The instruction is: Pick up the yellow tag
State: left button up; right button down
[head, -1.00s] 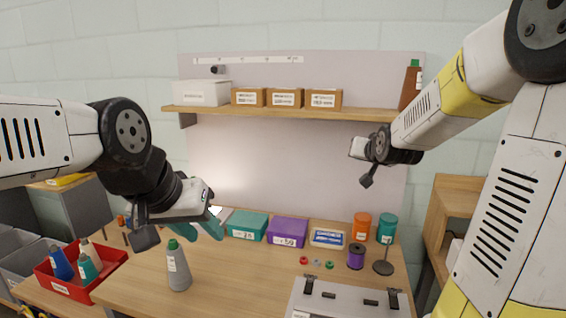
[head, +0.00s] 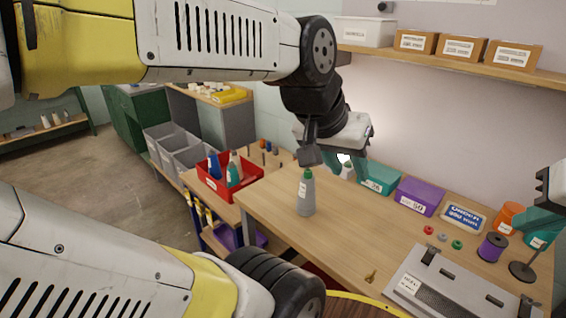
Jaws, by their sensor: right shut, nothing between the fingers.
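A small yellowish piece (head: 370,277), apparently the yellow tag, lies flat on the wooden table near its front edge, left of the grey case. My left gripper (head: 343,167) is above the back of the table, behind the grey bottle and well away from the tag. Its teal fingers look apart, with nothing seen between them. My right gripper (head: 552,192) shows only partly at the right edge, shut and empty, far from the tag. Its fingertips are hard to make out.
A grey bottle (head: 306,195) stands on the table (head: 285,222). A grey case (head: 455,284) lies right of the tag. Teal (head: 378,180) and purple (head: 420,196) boxes, small coloured pieces and a purple spool (head: 492,247) stand behind. A red bin (head: 222,187) is at left.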

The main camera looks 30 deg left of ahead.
aim_at(198, 208)
jog(key=u, duration=1.95)
jog(key=j+z, duration=0.1)
jog(key=z, duration=0.35)
jog(key=i+j+z, duration=0.1)
jog(key=z, duration=0.3)
jog(key=i+j+z, duration=0.1)
jog(key=j+z, duration=0.3)
jog(key=j, duration=0.45)
jog(key=j+z, duration=0.4)
jog(key=j, duration=0.45)
jog(key=j+z, duration=0.1)
jog(key=j, duration=2)
jog(key=k+j+z, duration=0.15)
jog(key=j, duration=0.9)
jog(key=i+j, duration=0.3)
jog(key=j, duration=0.15)
